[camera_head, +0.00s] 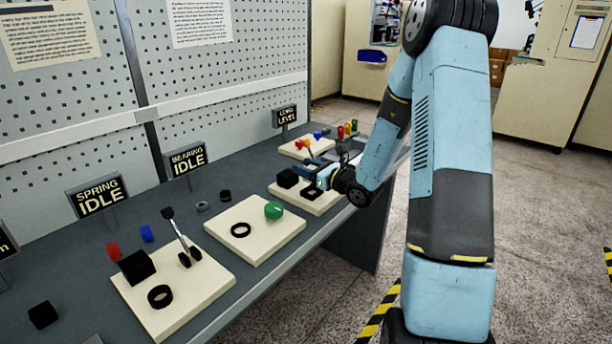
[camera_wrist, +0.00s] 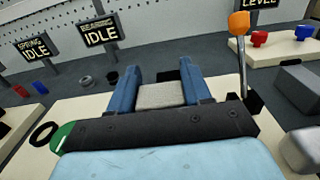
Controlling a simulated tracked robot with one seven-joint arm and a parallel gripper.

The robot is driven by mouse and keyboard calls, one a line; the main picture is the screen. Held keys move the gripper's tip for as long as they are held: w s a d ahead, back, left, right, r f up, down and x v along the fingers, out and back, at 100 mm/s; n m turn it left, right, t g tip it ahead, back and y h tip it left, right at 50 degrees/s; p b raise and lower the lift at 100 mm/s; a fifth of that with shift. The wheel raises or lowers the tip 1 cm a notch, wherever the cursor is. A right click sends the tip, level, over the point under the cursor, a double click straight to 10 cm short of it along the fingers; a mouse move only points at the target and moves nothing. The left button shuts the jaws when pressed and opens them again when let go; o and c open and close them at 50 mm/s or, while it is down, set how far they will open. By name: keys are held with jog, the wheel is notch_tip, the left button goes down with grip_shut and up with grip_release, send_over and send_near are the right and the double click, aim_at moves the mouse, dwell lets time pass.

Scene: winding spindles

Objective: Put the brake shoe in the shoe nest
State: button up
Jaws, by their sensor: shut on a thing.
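My gripper (camera_wrist: 163,85) is shut on a grey block, which I take to be the brake shoe (camera_wrist: 160,96); it sits between the two blue fingers in the wrist view. In the head view my gripper (camera_head: 317,175) is over the third pale board (camera_head: 325,203), and the held block is too small to make out. A black block (camera_head: 288,178) and a low black square frame (camera_head: 312,191) are on that board beside my gripper. The frame may be the shoe nest, but I cannot tell for sure. Whether the held block touches anything below is hidden.
A lever with an orange knob (camera_wrist: 239,24) rises right of my gripper in the wrist view. A green knob (camera_head: 273,210) and black ring (camera_head: 241,230) are on the neighbouring board. A far board carries coloured knobs (camera_wrist: 260,38). A pegboard wall (camera_head: 220,80) stands behind the bench.

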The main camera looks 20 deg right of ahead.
jog(key=shift+w+d+f, duration=0.1)
jog(key=shift+w+f, duration=0.25)
jog(key=shift+f, duration=0.05)
jog(key=shift+w+a+f, duration=0.1)
jog(key=shift+w+f, duration=0.05)
jog(key=shift+f, duration=0.4)
jog(key=shift+w+a+f, duration=0.1)
jog(key=shift+w+f, duration=0.05)
jog(key=shift+f, duration=0.4)
jog(key=shift+s+d+f, duration=0.15)
jog(key=shift+d+f, duration=0.15)
jog(key=shift+f, duration=0.15)
jog(key=shift+f, duration=0.1)
jog(key=o, duration=1.2)
